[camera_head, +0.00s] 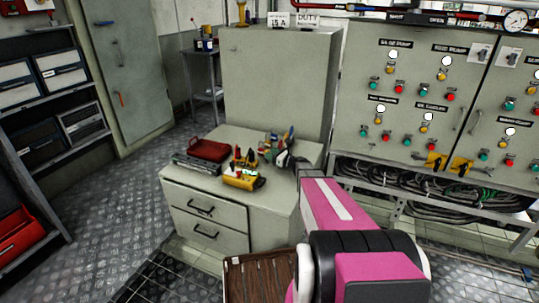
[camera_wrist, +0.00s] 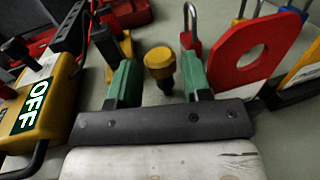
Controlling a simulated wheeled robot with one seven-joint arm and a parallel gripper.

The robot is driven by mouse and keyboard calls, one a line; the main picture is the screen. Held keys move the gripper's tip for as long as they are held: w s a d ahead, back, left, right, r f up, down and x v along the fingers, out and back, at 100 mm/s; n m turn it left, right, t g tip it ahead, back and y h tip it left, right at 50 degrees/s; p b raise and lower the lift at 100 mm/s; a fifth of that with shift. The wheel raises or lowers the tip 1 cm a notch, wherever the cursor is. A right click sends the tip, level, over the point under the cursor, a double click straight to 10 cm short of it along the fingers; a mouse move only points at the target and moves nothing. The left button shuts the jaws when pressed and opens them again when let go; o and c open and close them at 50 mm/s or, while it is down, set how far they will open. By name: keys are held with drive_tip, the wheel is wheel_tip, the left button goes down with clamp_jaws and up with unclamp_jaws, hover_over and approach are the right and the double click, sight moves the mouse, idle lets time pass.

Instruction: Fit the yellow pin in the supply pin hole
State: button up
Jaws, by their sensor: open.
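The yellow pin (camera_wrist: 160,65) shows in the wrist view as a round yellow head on a stem above the pale cabinet top. My gripper (camera_wrist: 160,80) is open, with one green finger on each side of the pin head and gaps between. In the head view my gripper (camera_head: 284,158) is over the drawer cabinet (camera_head: 205,214), among small coloured items; I cannot pick out the pin there. I cannot make out the supply pin hole in either view.
A yellow box marked OFF (camera_wrist: 45,100) lies left of my gripper. A red tag with a round hole (camera_wrist: 250,58) and a red padlock (camera_wrist: 192,30) are close on the right. A red toolbox (camera_head: 208,150) and a control panel (camera_head: 405,100) stand farther off.

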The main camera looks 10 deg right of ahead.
drive_tip(key=v, duration=1)
drive_tip(key=shift+s+d, duration=0.15)
drive_tip(key=shift+s, duration=0.05)
